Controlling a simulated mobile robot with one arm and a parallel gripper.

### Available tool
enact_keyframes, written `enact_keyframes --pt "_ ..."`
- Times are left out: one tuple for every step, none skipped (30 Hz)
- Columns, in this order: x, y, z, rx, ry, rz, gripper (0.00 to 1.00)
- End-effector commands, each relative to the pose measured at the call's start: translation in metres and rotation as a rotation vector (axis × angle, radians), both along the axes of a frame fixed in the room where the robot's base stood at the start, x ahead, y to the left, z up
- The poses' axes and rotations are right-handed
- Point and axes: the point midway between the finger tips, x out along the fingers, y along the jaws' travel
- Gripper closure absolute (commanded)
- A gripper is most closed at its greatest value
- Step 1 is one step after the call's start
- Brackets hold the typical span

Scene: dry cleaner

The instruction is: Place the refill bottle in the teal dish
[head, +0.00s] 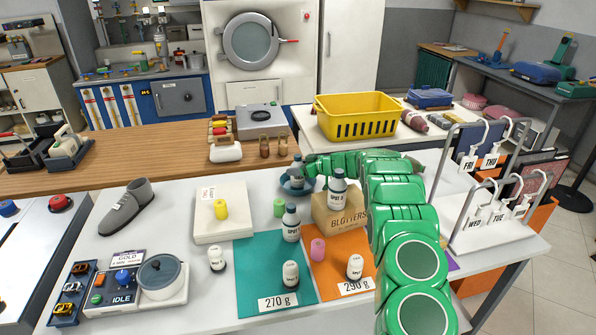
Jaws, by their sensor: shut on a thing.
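My gripper (307,165) is at the end of my green arm, behind the blotters box, shut on a small grey bottle with a dark cap (297,170), apparently the refill bottle. The teal-blue dish (286,189) is on the white table just below it. The bottle looks upright, with its lower part at the dish; I cannot tell whether it touches the dish's bottom. My fingers are small and partly hidden by the bottle. Similar dark-capped bottles stand on the teal mat (291,226) and at the blotters box (338,190).
The blotters box (336,215) stands close in front of my arm. A green cylinder (279,207) is just left of the dish's front. Small white bottles (216,258) stand nearer. A yellow basket (357,117) is behind.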

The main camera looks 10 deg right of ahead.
Motion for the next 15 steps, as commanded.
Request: enact_keyframes --pt "0.0 0.0001 -0.0062 0.001 0.001 0.001 0.77" --pt "-0.0001 0.0002 -0.0085 0.001 0.001 -0.001 0.77" --pt "-0.0001 0.0001 -0.0102 0.001 0.001 -0.001 0.77" --pt "0.0 0.0001 -0.0105 0.001 0.0 0.0 0.77" --pt "0.0 0.0 -0.0104 0.001 0.0 0.0 0.77" --pt "0.0001 0.0001 -0.0099 0.001 0.0 0.0 0.77" --pt "0.0001 0.0 -0.0097 0.001 0.0 0.0 0.77" --pt "0.0002 0.0 -0.0096 0.001 -0.001 0.0 0.77" --pt "0.0001 -0.0001 -0.0096 0.001 0.0 0.0 0.77" --pt "0.0 -0.0001 -0.0097 0.001 0.0 0.0 0.77" --pt "0.0001 -0.0001 -0.0102 0.001 0.0 0.0 0.77" --pt "0.0 -0.0001 -0.011 0.001 0.0 0.0 0.77" --pt "0.0001 0.0 -0.0118 0.001 0.0 0.0 0.77" --pt "0.0 -0.0001 -0.0126 0.001 0.0 0.0 0.77" --pt "0.0001 -0.0001 -0.0126 0.001 0.0 0.0 0.31"
